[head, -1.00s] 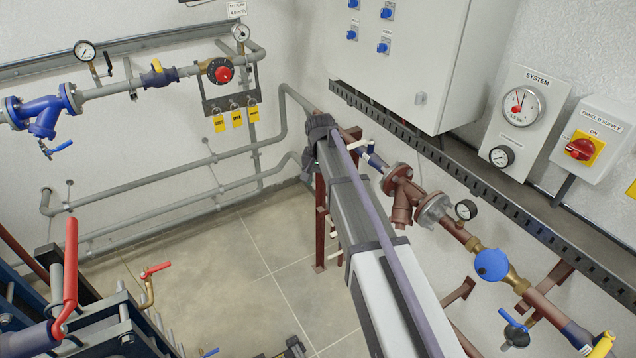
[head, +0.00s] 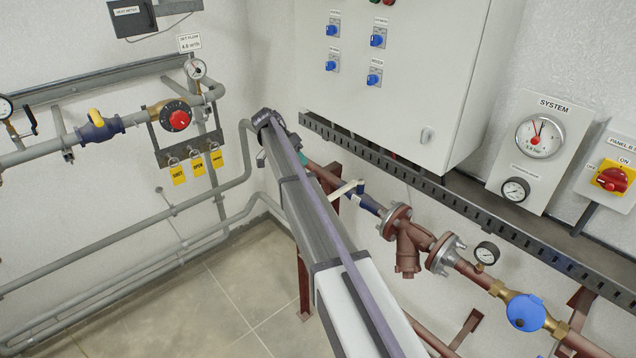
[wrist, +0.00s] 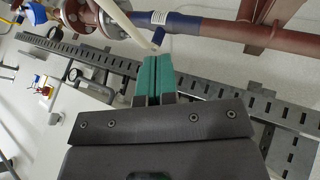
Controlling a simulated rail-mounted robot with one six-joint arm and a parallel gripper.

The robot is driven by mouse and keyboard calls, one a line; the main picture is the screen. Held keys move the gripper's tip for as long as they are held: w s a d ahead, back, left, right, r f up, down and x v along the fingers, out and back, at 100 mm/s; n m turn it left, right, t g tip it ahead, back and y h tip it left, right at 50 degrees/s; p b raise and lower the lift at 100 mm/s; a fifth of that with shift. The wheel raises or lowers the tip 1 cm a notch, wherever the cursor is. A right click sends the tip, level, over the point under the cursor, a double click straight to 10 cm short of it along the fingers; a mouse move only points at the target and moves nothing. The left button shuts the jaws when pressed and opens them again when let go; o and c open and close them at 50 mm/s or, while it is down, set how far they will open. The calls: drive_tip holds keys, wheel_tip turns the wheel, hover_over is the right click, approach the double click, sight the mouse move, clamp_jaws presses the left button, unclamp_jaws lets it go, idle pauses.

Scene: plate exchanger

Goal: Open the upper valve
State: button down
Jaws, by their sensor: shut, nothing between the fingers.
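A cream lever handle (head: 347,188) sits on the red-brown pipe run by a dark blue section (head: 370,203), just right of my arm in the head view. In the wrist view, a long cream lever (wrist: 124,26) slants down toward my fingertips, beside the dark blue pipe section (wrist: 181,24). My gripper (wrist: 154,60) has its teal fingers shut together with nothing between them. The fingertips are close to the lever's lower end in the picture; I cannot tell if they touch. My arm hides part of the pipe in the head view. I cannot tell which valve is the upper one.
A grey cabinet (head: 400,75) hangs above a slotted cable tray (head: 460,205). The pipe carries flanges (head: 397,222), a gauge (head: 486,254) and a blue round meter (head: 525,312). A left wall pipe holds a red knob (head: 178,120) and yellow tags (head: 198,168). Floor is free below.

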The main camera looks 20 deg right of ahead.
sight(344, 191)
drive_tip(key=s+d+f+b, duration=0.6)
drive_tip(key=s+f+b, duration=0.1)
drive_tip(key=b, duration=0.1)
drive_tip(key=shift+s+d+f, duration=0.25)
drive_tip(key=shift+d+f, duration=0.15)
drive_tip(key=shift+s, duration=0.1)
